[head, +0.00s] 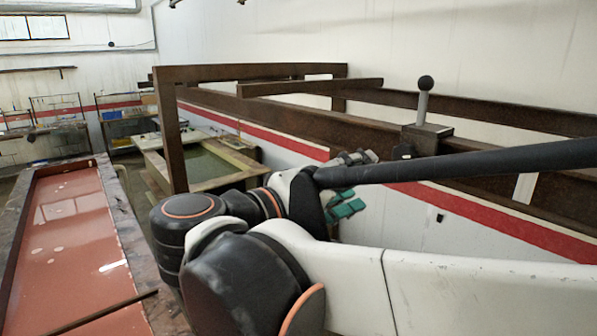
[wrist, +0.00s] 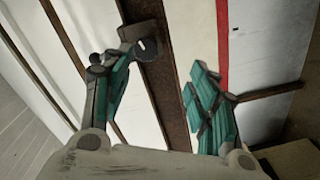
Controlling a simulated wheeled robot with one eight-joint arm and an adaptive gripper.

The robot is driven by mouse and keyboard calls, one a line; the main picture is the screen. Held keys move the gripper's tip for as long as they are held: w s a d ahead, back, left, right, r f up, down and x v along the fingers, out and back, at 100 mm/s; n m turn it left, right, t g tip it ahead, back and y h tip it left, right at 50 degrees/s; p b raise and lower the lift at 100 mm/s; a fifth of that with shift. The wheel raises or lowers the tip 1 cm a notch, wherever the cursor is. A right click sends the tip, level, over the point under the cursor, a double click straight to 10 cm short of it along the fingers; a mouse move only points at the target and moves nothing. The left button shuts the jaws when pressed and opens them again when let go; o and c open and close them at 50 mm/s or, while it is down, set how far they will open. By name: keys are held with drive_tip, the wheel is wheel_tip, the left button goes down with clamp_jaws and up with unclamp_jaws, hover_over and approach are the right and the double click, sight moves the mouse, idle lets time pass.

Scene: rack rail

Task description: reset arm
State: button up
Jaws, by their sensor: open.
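My gripper (head: 343,205) shows in the head view beyond my arm's black joints, with teal finger pads, partly hidden by the arm. In the wrist view my gripper (wrist: 160,78) is open, its two teal-padded fingers spread wide with nothing held between them. A lever with a black ball knob (head: 425,84) stands upright on a block on the brown rail (head: 480,165), right of and above my gripper in the head view. In the wrist view a dark grey block (wrist: 146,36) lies near the left fingertip; I cannot tell if they touch.
A brown metal frame (head: 172,130) stands behind my arm. A table with a red top (head: 75,225) runs along the left. A wooden-edged table (head: 215,180) stands farther back. The white wall (head: 420,40) with a red stripe closes the right side.

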drive_tip(key=d+f+n+g+y+b, duration=0.1)
drive_tip(key=d+f+b, duration=0.25)
drive_tip(key=f, duration=0.45)
drive_tip(key=d+f+g+y+b, duration=0.1)
drive_tip(key=d+f+y+b, duration=0.2)
drive_tip(key=f, duration=0.5)
drive_tip(key=s+d+f+m+y+b, duration=0.1)
drive_tip(key=f+b, duration=0.5)
drive_tip(key=f, duration=0.6)
drive_tip(key=s+f+m+y+b, duration=0.1)
drive_tip(key=s+f+y+b, duration=0.3)
drive_tip(key=f+b, duration=0.3)
drive_tip(key=s+d+f+g+y+b, duration=0.1)
drive_tip(key=s+f+y+b, duration=0.2)
drive_tip(key=f, duration=1.5)
drive_tip(key=y+b, duration=0.2)
drive_tip(key=b, duration=0.2)
drive_tip(key=shift+s+d+m, duration=0.15)
drive_tip(key=shift+d+m, duration=0.2)
drive_tip(key=shift+m, duration=0.05)
